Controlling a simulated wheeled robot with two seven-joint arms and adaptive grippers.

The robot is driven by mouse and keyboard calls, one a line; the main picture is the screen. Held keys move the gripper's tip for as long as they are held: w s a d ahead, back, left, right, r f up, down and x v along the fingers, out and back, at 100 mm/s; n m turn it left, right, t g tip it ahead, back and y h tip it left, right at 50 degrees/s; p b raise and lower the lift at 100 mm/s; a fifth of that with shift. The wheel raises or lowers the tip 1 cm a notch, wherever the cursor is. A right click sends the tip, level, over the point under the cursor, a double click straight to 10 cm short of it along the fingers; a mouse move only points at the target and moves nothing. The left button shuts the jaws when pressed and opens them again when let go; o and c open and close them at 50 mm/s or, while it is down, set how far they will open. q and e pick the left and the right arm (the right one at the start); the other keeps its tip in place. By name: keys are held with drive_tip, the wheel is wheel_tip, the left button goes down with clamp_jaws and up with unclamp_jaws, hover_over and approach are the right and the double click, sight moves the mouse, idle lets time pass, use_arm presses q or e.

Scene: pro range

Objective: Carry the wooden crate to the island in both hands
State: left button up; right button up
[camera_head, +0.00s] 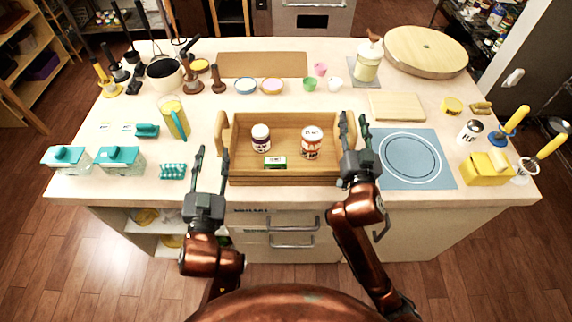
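The wooden crate (285,180) sits on the pale counter of the island (110,178), near its front edge. It has a raised handle at each end and holds a purple-labelled jar (261,138), a red-and-white can (311,142) and a small green-and-white box (275,162). My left gripper (209,168) is open and empty, just left of the crate, its fingers apart from the left handle (222,132). My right gripper (354,132) is at the crate's right end, its fingers around or beside the right handle, which they largely hide. I cannot tell if they touch it.
A blue mat (440,172) with a round pattern lies right of the crate. Teal boxes (120,160) and a teal brush stand left. A yellow container (487,168) is at the right. Bowls, cups, a brown board (262,64) and a cutting board (397,106) lie behind.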

use_arm(q)
drive_tip(key=shift+s, duration=0.15)
use_arm(e)
drive_tip(key=s+f, duration=0.1)
drive_tip(key=s, duration=1.1)
